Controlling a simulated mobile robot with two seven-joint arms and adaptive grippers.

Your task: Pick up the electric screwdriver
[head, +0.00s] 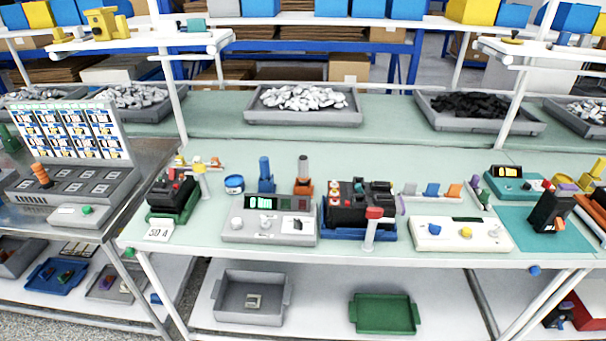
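I cannot tell for sure which object is the electric screwdriver. Two upright tool-like objects stand side by side at the back of the middle of the green bench: a blue one (265,172) and a grey-topped one in an orange base (303,176). Both stand behind the grey tester with a green display (238,232). An orange handle-like object (41,175) also stands on the grey panel at the far left. Neither of my grippers shows in the head view.
A black breaker block in a blue tray (356,233) stands right of the tester. A white box with knobs (460,246) sits further right. A red-topped post (371,228) stands at the front edge.

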